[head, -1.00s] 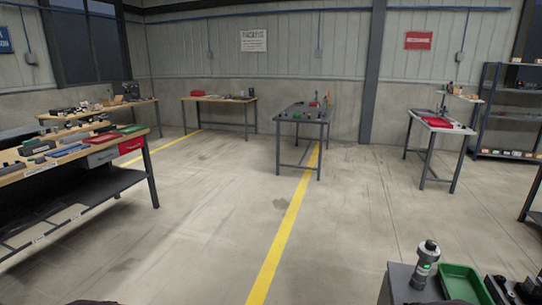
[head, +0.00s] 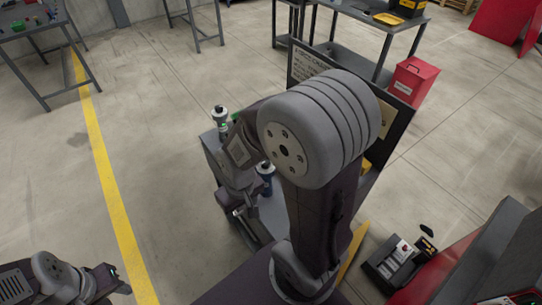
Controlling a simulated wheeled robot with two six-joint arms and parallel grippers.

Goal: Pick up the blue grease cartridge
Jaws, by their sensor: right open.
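The blue grease cartridge (head: 266,181) stands upright on a grey bench top (head: 271,214), partly hidden behind my right arm. My right gripper (head: 243,213) hangs over the left side of this top, left of and nearer than the cartridge. It is open, and I see nothing held in it. My right arm's big grey joint covers much of the bench.
A grey-green cartridge (head: 220,120) stands at the bench's far left corner, with a green tray (head: 237,116) partly hidden beside it. A dark board (head: 303,65) rises behind. The floor left of the bench is clear.

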